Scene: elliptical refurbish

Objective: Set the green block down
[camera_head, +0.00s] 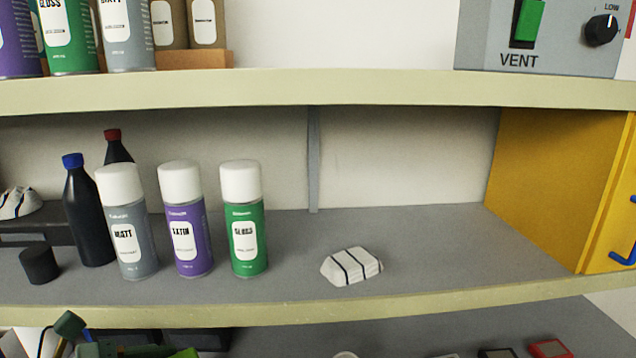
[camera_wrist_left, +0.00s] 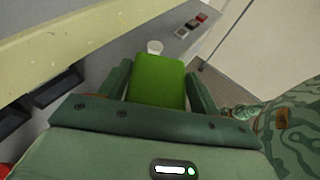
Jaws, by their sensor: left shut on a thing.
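The green block (camera_wrist_left: 158,78) is bright green and box-shaped. My left gripper (camera_wrist_left: 158,90) is shut on it, with one dark green finger on each side. In the wrist view, the block is in front of the grey worktop (camera_wrist_left: 120,45); I cannot tell whether it touches it. In the head view, green parts of my left gripper show at the bottom left edge, below the shelf, mostly cut off. My right gripper is in neither view.
A white cup-like thing (camera_wrist_left: 155,46) is just beyond the block, with small red and dark items (camera_wrist_left: 200,19) farther off. The middle shelf (camera_head: 440,245) above holds spray cans (camera_head: 187,225), dark bottles (camera_head: 88,215) and a striped white bundle (camera_head: 351,266). A yellow cabinet (camera_head: 560,180) stands right.

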